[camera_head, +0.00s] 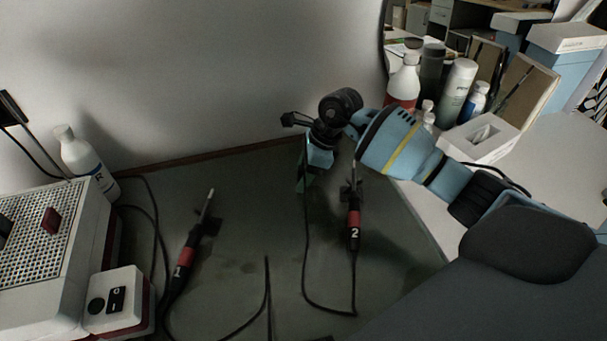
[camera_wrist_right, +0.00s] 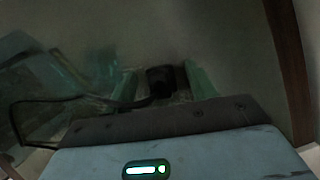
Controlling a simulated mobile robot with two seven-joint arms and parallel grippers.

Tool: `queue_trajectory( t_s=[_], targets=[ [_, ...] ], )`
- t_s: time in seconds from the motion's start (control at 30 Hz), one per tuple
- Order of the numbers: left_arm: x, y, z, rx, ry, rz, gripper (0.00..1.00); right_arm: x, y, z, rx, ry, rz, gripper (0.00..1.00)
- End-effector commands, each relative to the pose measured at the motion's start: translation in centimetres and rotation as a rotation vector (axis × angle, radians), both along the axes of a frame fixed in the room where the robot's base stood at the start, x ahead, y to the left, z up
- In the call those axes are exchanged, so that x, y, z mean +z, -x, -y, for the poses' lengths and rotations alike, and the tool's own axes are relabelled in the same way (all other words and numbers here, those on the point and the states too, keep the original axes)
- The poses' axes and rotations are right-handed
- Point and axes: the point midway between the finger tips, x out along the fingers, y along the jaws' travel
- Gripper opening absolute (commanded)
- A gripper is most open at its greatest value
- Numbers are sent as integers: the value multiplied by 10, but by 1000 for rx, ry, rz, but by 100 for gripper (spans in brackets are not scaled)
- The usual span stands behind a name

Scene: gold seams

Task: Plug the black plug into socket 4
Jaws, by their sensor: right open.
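My right gripper (camera_head: 302,182) is low over the dark mat near its back edge, with its green fingers pointing down. In the right wrist view the fingers (camera_wrist_right: 163,85) are apart. A small black block (camera_wrist_right: 160,79), which looks like the black plug, lies between the fingers, with a black cable (camera_wrist_right: 60,99) running off to the left. I cannot tell whether a finger touches it. In the head view the plug is hidden by the gripper, and a cable (camera_head: 305,260) runs down from there. No numbered socket shows. My left gripper is out of view.
Iron 2 (camera_head: 354,233) stands just right of the gripper, under my forearm. Iron 1 (camera_head: 185,255) is at left, near the white-and-grey station (camera_head: 45,240) and a white bottle (camera_head: 84,160). Bottles and a tissue box (camera_head: 482,138) crowd the right. A wall rises behind the mat (camera_head: 235,260).

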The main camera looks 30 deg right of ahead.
Motion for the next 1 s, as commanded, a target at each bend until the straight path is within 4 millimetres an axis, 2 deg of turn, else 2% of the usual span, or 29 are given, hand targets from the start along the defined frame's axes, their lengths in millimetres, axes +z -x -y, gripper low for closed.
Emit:
queue_trajectory(
  t_s=[0.27,0.37,0.63,1.0],
  targets=[
    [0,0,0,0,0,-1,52,1,0,0,0,0,1,56],
    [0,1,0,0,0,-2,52,1,0,0,0,0,1,46],
    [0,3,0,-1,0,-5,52,1,0,0,0,0,1,11],
    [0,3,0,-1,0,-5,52,6,-1,1,-1,0,3,10]
  ],
)
